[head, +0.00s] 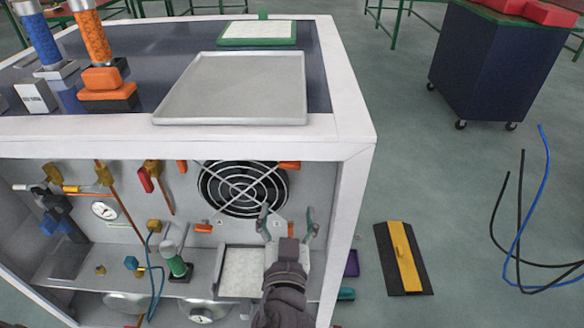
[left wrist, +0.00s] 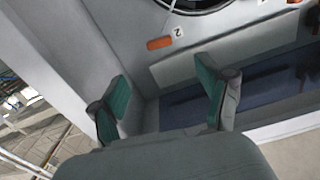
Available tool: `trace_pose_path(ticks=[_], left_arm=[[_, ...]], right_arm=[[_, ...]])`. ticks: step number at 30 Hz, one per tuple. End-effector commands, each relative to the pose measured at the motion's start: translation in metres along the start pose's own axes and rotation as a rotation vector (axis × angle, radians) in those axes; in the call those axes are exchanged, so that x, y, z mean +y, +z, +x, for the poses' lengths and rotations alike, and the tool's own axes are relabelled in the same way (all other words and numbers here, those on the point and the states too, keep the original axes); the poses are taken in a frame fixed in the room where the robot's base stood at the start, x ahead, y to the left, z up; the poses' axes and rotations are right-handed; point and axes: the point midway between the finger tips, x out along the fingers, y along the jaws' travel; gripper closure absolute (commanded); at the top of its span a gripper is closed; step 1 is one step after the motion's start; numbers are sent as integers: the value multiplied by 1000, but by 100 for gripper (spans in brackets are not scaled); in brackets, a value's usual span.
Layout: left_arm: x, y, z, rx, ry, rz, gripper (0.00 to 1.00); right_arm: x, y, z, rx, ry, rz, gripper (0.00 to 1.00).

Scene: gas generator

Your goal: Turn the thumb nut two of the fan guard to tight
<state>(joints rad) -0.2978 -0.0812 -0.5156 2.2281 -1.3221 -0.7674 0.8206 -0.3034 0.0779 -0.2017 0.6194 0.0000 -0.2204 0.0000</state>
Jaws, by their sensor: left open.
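The round black fan with its pale wire guard (head: 243,188) is on the grey back panel inside the cabinet. Orange thumb nuts sit around it, including one at the upper right (head: 289,165) and one at the lower left (head: 203,228). In the left wrist view an orange thumb nut (left wrist: 160,43) has a label "2" beside it, near the fan (left wrist: 195,4). I cannot tell for certain which nut in the head view this is. My left gripper (head: 287,217) is open, below and right of the fan. Its green-padded fingers (left wrist: 165,97) hold nothing. My right gripper is not visible.
The white cabinet frame (head: 350,190) stands close on the right. A metal tray (head: 235,88) lies on top of the cabinet. Copper pipes, valves and a gauge (head: 104,210) fill the left of the panel. A green-bodied fitting (head: 178,265) stands left of my gripper.

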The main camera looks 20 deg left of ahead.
Motion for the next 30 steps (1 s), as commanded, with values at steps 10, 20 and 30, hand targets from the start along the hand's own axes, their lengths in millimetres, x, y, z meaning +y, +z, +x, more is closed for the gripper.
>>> trace_pose_path(ticks=[10, 20, 30], left_arm=[[-1, -5, 61, 4, -2, 5, 23], [0, -2, 120, 1, 0, 5, 23], [0, 1, 136, -1, 0, 3, 23]], right_arm=[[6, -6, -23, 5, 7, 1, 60], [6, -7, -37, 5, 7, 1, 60], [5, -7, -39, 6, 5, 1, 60]])
